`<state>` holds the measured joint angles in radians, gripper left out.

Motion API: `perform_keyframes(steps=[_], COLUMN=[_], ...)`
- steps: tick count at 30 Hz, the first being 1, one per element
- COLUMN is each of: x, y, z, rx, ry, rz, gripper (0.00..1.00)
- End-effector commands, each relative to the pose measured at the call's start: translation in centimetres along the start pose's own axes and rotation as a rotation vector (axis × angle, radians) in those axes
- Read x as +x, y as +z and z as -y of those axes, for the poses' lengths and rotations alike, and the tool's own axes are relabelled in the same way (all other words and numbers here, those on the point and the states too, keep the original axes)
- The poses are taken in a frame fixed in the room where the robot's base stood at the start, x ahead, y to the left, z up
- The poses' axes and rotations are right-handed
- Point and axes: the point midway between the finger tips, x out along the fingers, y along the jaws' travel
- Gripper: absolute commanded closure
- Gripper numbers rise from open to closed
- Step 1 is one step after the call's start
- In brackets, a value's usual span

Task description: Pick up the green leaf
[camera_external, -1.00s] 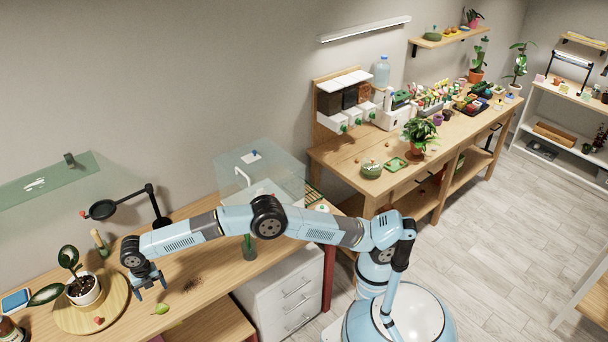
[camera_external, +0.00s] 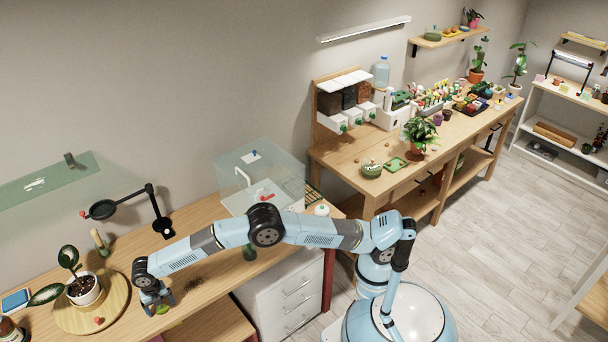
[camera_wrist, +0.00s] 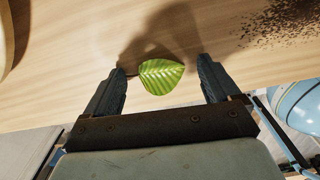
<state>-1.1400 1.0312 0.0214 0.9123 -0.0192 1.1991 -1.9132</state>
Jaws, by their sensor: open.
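The green leaf (camera_wrist: 160,76) lies on the wooden bench top, bright green with pale veins and a short dark stem at its left. My gripper (camera_wrist: 160,82) is open, with one finger on each side of the leaf and a gap to each. In the external view my gripper (camera_external: 159,309) points down at the bench's front edge, and the leaf (camera_external: 161,309) is mostly hidden by it. Whether the fingertips touch the bench, I cannot tell.
A potted plant in a white pot (camera_external: 86,290) stands on a round wooden board (camera_external: 118,304) to the left. Spilled soil (camera_wrist: 285,22) lies to the right of the leaf. A magnifier arm (camera_external: 150,201) stands behind. The bench's front edge is close.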

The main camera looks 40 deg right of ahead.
Motion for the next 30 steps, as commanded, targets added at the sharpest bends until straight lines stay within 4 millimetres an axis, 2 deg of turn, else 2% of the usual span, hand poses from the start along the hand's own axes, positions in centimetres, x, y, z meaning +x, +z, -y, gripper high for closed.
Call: perform_keyframes(steps=[6,24,30], x=[0.01,-0.02,-0.04], y=[0.02,0.04,0.04], z=[-0.01,-0.01,-0.01], rx=[0.000,0.000,0.000], ry=[0.001,0.001,0.001], rz=[0.001,0.001,0.001], gripper=[0.13,0.70,0.70])
